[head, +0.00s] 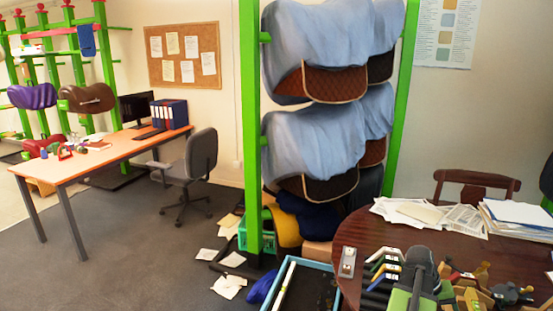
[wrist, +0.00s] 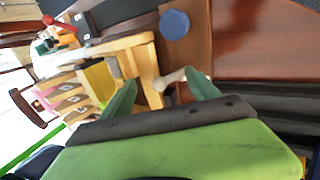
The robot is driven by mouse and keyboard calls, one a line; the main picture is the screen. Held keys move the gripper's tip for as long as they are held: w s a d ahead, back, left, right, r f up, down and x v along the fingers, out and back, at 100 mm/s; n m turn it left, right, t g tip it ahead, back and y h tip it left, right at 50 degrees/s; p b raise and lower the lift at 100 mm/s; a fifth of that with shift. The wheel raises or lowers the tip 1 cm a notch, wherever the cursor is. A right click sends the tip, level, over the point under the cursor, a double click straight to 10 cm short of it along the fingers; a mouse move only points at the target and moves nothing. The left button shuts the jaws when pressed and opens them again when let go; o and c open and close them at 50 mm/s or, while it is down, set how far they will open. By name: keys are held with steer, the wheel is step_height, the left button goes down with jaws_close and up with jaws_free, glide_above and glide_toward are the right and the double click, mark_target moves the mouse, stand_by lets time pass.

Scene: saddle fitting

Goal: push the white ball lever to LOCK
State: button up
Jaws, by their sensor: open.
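In the wrist view, my gripper (wrist: 160,77) is open, with its two green fingers spread apart. A short cream-white lever with a rounded end (wrist: 171,78) shows between the fingers, close to the right fingertip; I cannot tell whether they touch. It stands beside a pale wooden frame (wrist: 142,62). No LOCK marking is readable. In the head view, my gripper (head: 421,272) is over the round dark wooden table (head: 350,236), among several fixtures, and its fingertips are hidden. The white lever cannot be made out there.
In the wrist view, a blue disc (wrist: 174,24) and a red knob (wrist: 65,26) are near the frame. In the head view, a small grey switch box (head: 347,262), colored-handled tools (head: 381,268) and papers (head: 430,213) crowd the table. A blue tray (head: 312,265) lies left of it.

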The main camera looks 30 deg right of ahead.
steer(key=shift+s+d+f, duration=0.1)
steer(key=shift+s+d, duration=0.1)
steer(key=shift+s, duration=0.2)
steer(key=shift+w+a+f, duration=0.2)
steer(key=shift+w+a, duration=0.15)
steer(key=shift+w, duration=0.35)
steer(key=shift+w, duration=0.15)
steer(key=shift+w+a, duration=1.5)
steer(key=shift+w, duration=0.25)
steer(key=shift+w+a, duration=0.1)
steer(key=shift+w, duration=0.05)
steer(key=shift+r, duration=0.15)
step_height(320, 180, up, 6)
steer(key=p, duration=0.6)
